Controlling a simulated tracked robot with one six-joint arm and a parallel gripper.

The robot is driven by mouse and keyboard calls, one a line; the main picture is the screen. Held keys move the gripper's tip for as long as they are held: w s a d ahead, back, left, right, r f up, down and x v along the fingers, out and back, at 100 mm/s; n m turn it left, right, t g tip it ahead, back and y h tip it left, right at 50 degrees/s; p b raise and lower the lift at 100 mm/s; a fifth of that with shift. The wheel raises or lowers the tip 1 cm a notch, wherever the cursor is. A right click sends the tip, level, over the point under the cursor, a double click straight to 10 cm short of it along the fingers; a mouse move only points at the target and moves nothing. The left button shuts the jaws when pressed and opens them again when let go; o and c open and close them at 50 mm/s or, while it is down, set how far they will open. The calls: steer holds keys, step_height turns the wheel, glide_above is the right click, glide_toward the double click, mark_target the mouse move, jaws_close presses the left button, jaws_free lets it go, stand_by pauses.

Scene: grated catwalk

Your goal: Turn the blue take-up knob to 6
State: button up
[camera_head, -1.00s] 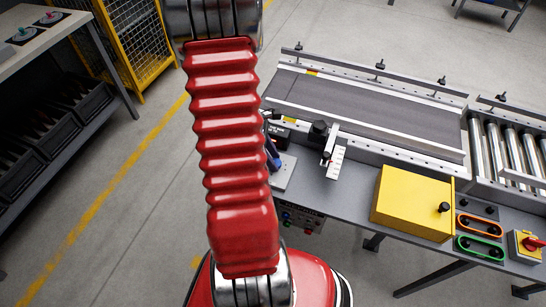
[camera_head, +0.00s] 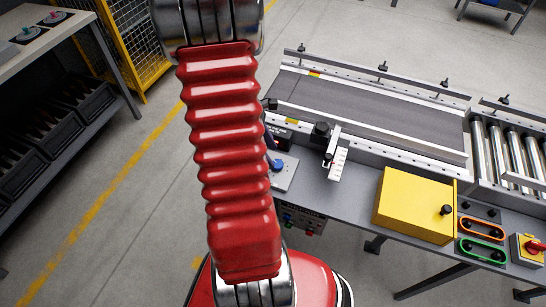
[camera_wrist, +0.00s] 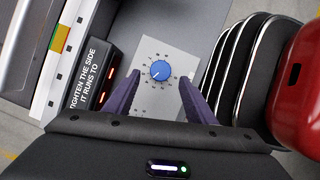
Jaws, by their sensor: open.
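The blue take-up knob (camera_wrist: 159,71) sits on a pale grey dial plate (camera_wrist: 171,47) ringed with small marks. A white pointer line on the knob points to the lower left in the wrist view; the numbers are too small to read. My gripper (camera_wrist: 159,78) is open, its two purple fingers on either side of the knob, with gaps showing on both sides. I cannot tell how high the fingertips are above the plate. In the head view, the knob (camera_head: 278,166) shows just right of my red arm, which hides most of the gripper.
A black display box (camera_wrist: 92,78) with red lights and a text label stands left of the plate. The conveyor belt (camera_head: 370,108) lies behind, with a white scale bracket (camera_head: 338,163) nearby. A yellow box (camera_head: 415,205) stands farther right.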

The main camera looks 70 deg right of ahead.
mark_target(277, 164)
steer(key=v, duration=0.9)
steer(key=shift+r, duration=0.25)
steer(key=shift+a+n, duration=0.3)
steer(key=shift+n, duration=0.2)
steer(key=shift+f, duration=0.1)
steer(key=x, duration=1.3)
steer(key=shift+d+f, duration=0.15)
steer(key=shift+f, duration=0.15)
steer(key=shift+c, duration=0.6)
